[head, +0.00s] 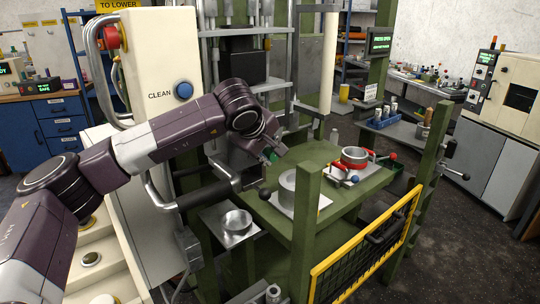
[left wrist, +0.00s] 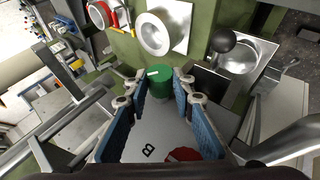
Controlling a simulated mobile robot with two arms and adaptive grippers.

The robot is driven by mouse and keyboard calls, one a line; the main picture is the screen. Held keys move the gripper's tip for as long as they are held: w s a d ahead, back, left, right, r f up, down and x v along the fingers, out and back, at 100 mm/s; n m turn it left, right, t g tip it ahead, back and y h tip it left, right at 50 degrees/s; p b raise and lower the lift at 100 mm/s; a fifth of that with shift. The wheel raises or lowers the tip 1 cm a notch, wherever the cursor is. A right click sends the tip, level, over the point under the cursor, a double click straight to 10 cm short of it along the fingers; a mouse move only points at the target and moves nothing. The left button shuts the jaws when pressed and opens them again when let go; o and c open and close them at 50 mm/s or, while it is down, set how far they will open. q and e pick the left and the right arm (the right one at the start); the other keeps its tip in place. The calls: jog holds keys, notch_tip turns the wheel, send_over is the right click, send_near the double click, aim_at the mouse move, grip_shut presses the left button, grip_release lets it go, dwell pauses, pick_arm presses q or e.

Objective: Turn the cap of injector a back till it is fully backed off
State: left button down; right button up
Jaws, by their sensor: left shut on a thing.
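A green cap (left wrist: 152,84) with a white mark on its top stands between the blue-padded fingers of my left gripper (left wrist: 161,84) in the left wrist view. The fingers are closed on its sides. In the head view my left gripper (head: 277,150) points down at the green cap (head: 271,157) beside the press frame. A red cap (left wrist: 183,155) lies nearer the wrist, beside a grey plate (left wrist: 150,133) marked B. No letter A shows, and the gripper hides part of the cap's base. My right gripper is not in view.
A black ball-ended lever (head: 265,193) and a metal ring (head: 288,183) are close to the gripper on the green table (head: 320,157). A red-rimmed pot (head: 354,155) stands further right. A yellow-edged mesh gate (head: 365,248) is in front.

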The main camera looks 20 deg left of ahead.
pick_arm(q)
jog(key=c, duration=1.7)
grip_release()
jog(key=shift+o, duration=0.2)
jog(key=v, duration=1.2)
jog(key=shift+w, duration=0.1)
